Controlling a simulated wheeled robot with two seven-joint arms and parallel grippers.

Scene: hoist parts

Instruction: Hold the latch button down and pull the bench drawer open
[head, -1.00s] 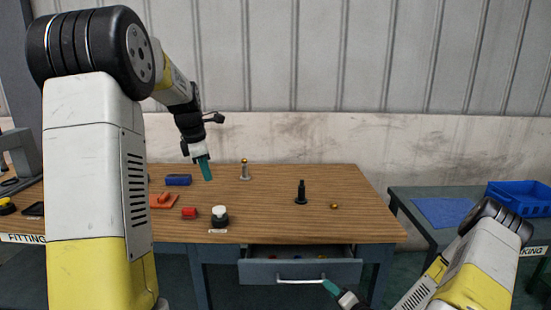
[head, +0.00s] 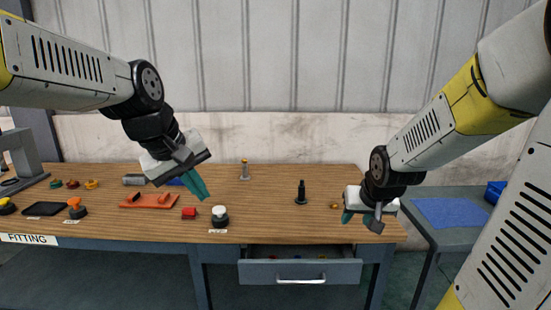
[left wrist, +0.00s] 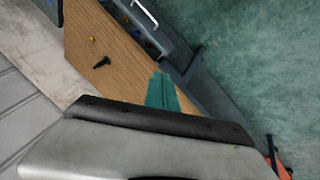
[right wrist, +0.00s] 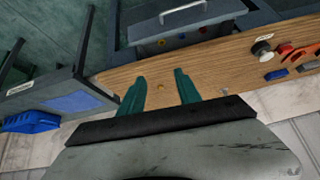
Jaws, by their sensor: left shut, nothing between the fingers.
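The bench drawer (head: 322,271) stands partly pulled out under the wooden bench, with small coloured parts inside. Its bar handle (head: 302,281) is free of both grippers. The drawer also shows in the right wrist view (right wrist: 150,30). The latch button (head: 220,213), a white cap on a black base, stands at the bench's front edge above and left of the drawer. My left gripper (head: 203,193) is shut and empty, in the air up and left of the button, apart from it. My right gripper (head: 360,221) is open and empty above the bench's right end.
A side table with a blue mat (head: 450,212) stands at the right.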

